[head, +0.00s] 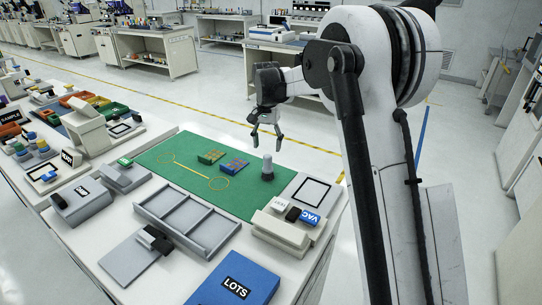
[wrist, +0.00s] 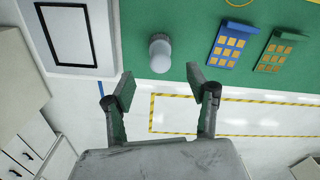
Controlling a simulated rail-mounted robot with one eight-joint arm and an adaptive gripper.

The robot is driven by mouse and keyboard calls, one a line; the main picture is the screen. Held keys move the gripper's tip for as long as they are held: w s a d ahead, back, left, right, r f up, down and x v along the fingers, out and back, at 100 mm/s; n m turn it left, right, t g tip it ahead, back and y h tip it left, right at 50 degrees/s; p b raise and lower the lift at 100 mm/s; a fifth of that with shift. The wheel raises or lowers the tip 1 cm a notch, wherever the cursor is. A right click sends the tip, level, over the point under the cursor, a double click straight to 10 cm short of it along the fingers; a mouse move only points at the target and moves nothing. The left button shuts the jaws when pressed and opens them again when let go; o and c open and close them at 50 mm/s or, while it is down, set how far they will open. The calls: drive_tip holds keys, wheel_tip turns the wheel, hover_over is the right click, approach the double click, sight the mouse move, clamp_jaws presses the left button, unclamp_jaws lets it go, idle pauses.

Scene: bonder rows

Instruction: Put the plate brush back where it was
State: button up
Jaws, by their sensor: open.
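A grey, rounded upright piece with a dark base, which looks like the plate brush (head: 267,168), stands on the green mat (head: 168,158) near its right end. In the wrist view the brush (wrist: 160,54) shows from above as a pale round top, beyond the fingertips and about midway between them. My gripper (head: 265,139) is open and empty, above and apart from the brush; its spread fingers also show in the wrist view (wrist: 160,86). A yellow circle (head: 219,175) joined to a yellow line is marked on the mat.
Green (head: 211,157) and blue (head: 234,166) boards with gold squares lie left of the brush. A grey plate with a black square outline (head: 311,191) adjoins the mat. A grey divided tray (head: 187,218), the blue LOTS box (head: 236,280) and the VAC block (head: 310,217) stand in front.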

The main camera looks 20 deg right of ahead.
drive_tip(key=shift+s+r, duration=0.2)
drive_tip(key=shift+r, duration=0.25)
drive_tip(key=s+r+n+t, duration=0.2)
drive_tip(key=s+r, duration=0.4)
drive_tip(key=s, duration=0.4)
drive_tip(key=s+r+n+t, duration=0.1)
drive_tip(key=s+r, duration=0.6)
drive_tip(key=s, duration=0.3)
drive_tip(key=s+f+n+t, duration=0.1)
drive_tip(key=s+f+t, duration=0.1)
drive_tip(key=s, duration=0.9)
drive_tip(key=s+f+n+t, duration=0.2)
drive_tip(key=s+f, duration=0.1)
drive_tip(key=s, duration=0.7)
drive_tip(key=shift+s+f, duration=0.35)
drive_tip(key=shift+f, duration=0.05)
